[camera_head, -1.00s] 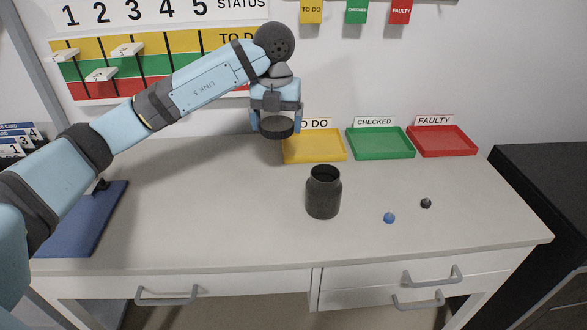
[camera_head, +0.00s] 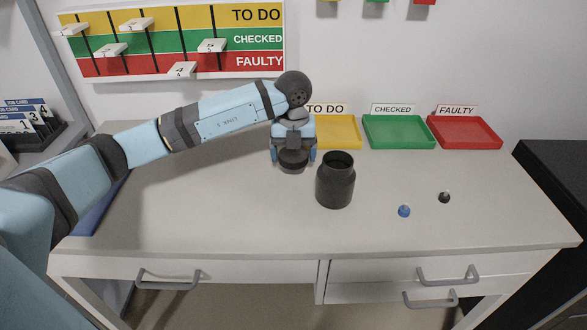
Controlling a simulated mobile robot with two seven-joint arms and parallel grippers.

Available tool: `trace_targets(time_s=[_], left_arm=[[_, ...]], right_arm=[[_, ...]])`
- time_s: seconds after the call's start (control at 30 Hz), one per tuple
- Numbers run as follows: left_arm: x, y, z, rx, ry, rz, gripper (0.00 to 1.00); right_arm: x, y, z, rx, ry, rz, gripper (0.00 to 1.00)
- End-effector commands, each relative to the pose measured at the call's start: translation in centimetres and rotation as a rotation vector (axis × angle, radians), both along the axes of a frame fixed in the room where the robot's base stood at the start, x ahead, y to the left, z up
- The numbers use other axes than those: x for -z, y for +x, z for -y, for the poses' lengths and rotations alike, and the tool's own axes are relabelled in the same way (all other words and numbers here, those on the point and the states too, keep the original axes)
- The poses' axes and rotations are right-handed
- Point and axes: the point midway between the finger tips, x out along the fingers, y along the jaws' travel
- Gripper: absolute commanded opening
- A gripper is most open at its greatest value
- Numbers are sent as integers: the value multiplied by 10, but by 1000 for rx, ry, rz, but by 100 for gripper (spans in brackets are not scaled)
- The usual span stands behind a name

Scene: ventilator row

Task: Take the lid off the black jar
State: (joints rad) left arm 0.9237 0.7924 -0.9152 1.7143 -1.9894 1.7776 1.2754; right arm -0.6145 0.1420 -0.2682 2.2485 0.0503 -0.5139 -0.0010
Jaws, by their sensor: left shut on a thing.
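The black jar (camera_head: 335,182) stands upright on the table, and its mouth is open at the top. My left gripper (camera_head: 293,156) is shut on the round black lid (camera_head: 293,163). It holds the lid behind and to the left of the jar, apart from it. I cannot tell whether the lid touches the table. My right gripper is not in view.
A yellow tray (camera_head: 353,145), a green tray (camera_head: 398,145) and a red tray (camera_head: 466,146) line the table's back. A blue knob-like piece (camera_head: 404,211) and a black one (camera_head: 444,197) lie right of the jar.

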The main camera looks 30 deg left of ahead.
Motion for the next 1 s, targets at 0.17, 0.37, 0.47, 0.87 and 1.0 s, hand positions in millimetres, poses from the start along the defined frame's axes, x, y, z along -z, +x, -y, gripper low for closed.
trace_targets(time_s=[0.17, 0.37, 0.47, 0.87, 1.0], left_arm=[[16, 0, 0, 0, 0, -1, 55], [44, 0, 0, 1, -1, -1, 55], [45, 0, 0, 1, 1, 1, 55], [47, 0, 0, 1, 0, 0, 100], [47, 0, 0, 1, 0, 0, 100]], right_arm=[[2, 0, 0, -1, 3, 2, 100], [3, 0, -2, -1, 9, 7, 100], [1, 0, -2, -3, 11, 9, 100], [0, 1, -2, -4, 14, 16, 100], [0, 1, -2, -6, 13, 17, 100]])
